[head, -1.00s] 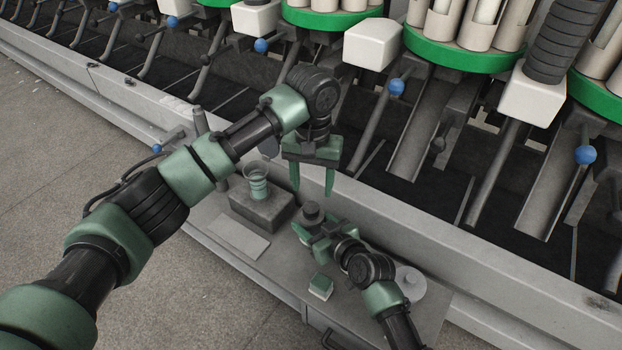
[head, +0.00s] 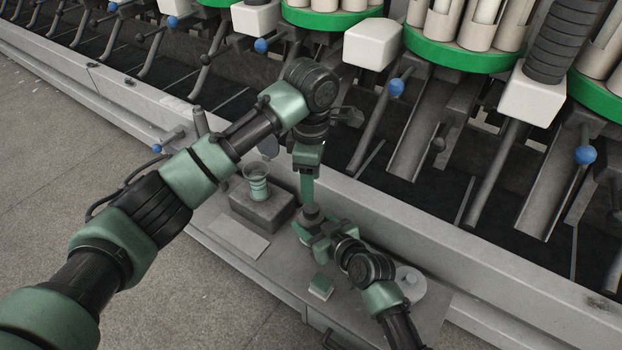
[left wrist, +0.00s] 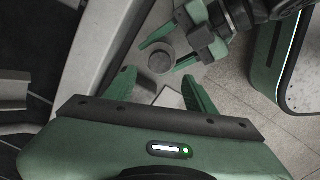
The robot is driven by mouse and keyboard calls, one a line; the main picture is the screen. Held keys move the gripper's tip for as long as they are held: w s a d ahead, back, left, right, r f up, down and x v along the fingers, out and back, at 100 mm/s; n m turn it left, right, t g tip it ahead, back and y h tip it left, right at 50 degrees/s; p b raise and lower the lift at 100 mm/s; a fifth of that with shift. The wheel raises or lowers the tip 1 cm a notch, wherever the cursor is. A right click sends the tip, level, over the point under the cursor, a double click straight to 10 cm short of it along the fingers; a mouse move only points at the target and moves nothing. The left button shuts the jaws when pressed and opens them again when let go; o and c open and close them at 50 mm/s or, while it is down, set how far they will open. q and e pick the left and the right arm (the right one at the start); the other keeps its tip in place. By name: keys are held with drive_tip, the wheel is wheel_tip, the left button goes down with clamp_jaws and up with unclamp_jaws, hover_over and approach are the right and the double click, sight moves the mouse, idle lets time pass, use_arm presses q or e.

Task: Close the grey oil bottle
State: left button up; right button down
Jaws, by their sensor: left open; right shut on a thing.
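The grey oil bottle (head: 311,211) stands at the front of the small bench in the head view; its round dark top (left wrist: 161,60) faces the left wrist camera. Whether this top is a cap, and whether it is shut, I cannot tell. My right gripper (head: 306,229) is shut on the bottle from the side, and its fingers (left wrist: 169,47) lie on either side of it in the left wrist view. My left gripper (head: 307,199) points down just above the bottle, seen edge-on. It is open and empty, its fingers (left wrist: 157,84) apart in the left wrist view.
A greenish glass cup (head: 256,185) stands on a dark block (head: 262,211) left of the bottle. A flat grey plate (head: 237,237), a green and white block (head: 321,287) and a pale disc (head: 412,284) lie on the bench. The winder's machine rail (head: 450,240) runs behind.

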sight(311, 207)
use_arm(q)
drive_tip(key=shift+f, duration=0.1)
drive_tip(key=shift+f, duration=3.95)
clamp_jaws()
